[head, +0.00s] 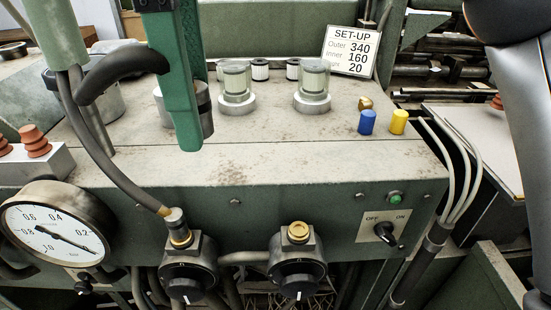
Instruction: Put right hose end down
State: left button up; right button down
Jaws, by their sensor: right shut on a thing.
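My right arm comes down the right edge, and only a dark part of my right gripper (538,299) shows in the bottom right corner. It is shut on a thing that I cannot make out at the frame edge. A grey hose (112,165) runs down from the upper left to a brass fitting (178,228) on top of the left black regulator (188,270). The right black regulator (297,270) has a bare brass port (298,231) facing up, with no hose on it. No other loose hose end is clear to see. My left gripper is not in view.
A green upright bar (181,95) with a black curved handle stands at upper left. A round gauge (55,235) sits at left. Glass-topped cups (311,80), a set-up sign (350,50), blue (367,122) and yellow (399,121) caps stand on the worktop, whose front strip is bare.

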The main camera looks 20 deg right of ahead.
send_near(272, 164)
notch_tip(272, 164, up, 2)
jog(key=s+a, duration=0.3)
jog(key=f, duration=0.1)
jog(key=w+d+f, duration=0.1)
jog(key=w+d+f+b, duration=0.1)
jog(key=shift+w+d+f, duration=0.15)
jog(key=shift+w+f, duration=0.1)
jog(key=shift+f, duration=0.1)
jog(key=shift+w+d+f, duration=0.35)
jog(key=shift+d+f, duration=0.05)
jog(key=shift+f, duration=0.25)
notch_tip(272, 164, down, 3)
jog(key=shift+w+f, duration=0.1)
jog(key=shift+f, duration=0.1)
jog(key=shift+f, duration=0.15)
jog(key=shift+c, duration=2.2)
grip_release()
